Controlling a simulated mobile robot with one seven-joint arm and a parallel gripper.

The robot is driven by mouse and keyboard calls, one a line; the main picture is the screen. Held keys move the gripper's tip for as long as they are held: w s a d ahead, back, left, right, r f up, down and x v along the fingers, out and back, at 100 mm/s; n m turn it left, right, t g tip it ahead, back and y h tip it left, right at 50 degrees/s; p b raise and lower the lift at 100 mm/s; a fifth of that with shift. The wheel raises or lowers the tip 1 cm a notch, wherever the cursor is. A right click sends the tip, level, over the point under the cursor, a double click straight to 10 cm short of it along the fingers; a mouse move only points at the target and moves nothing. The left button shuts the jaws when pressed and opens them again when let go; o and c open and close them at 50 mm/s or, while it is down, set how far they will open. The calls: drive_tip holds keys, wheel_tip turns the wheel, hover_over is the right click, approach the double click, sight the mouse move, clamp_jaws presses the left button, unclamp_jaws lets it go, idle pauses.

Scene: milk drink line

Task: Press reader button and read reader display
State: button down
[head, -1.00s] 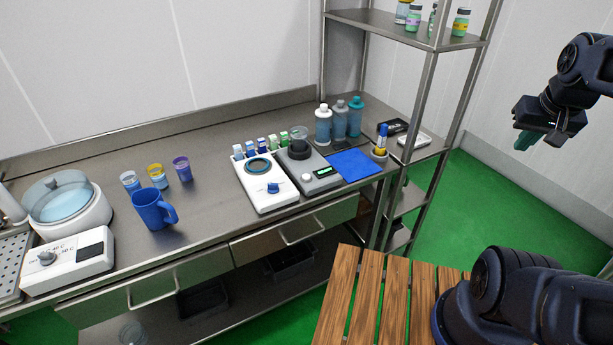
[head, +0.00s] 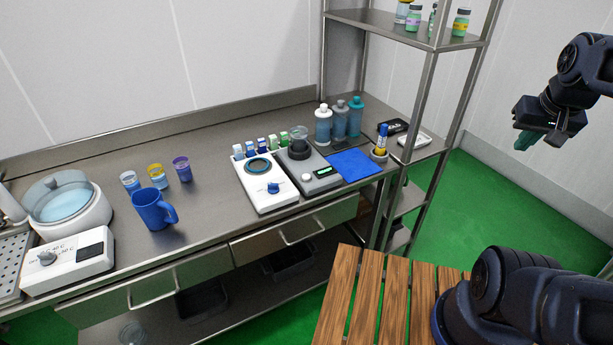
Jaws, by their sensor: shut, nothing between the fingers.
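My gripper (head: 526,138) is at the upper right, shut and empty, with green fingertips. It hangs in the air right of the shelf rack, well apart from the counter devices. A grey device (head: 322,184) on the counter has a small lit display (head: 322,172) and a pale round knob or button (head: 306,178); a clear beaker (head: 299,136) stands on its dark top. The display's text is too small to read. I cannot tell which device is the reader.
A white device with a blue knob (head: 273,188) stands beside the grey one. A blue mat (head: 354,165), several bottles (head: 323,127), a blue mug (head: 153,211) and small cups (head: 182,168) are on the counter. A metal shelf post (head: 418,90) rises between counter and gripper.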

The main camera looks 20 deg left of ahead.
drive_tip(key=shift+w, duration=0.1)
drive_tip(key=w+a+f+n+g+h, duration=0.1)
drive_tip(key=w+a+f+n+h, duration=0.1)
drive_tip(key=w+a+n, duration=0.55)
drive_tip(key=w+a+f+n+g+h, duration=0.1)
drive_tip(key=w+a+f+n+h, duration=0.15)
drive_tip(key=w+a, duration=0.95)
drive_tip(key=n+t+h, duration=0.1)
drive_tip(key=n+t, duration=0.4)
drive_tip(key=n, duration=0.4)
hover_over(303, 177)
wheel_tip(303, 177, down, 14)
drive_tip(key=shift+f, duration=0.2)
drive_tip(key=shift+f, duration=0.1)
drive_tip(key=shift+f, duration=4.3)
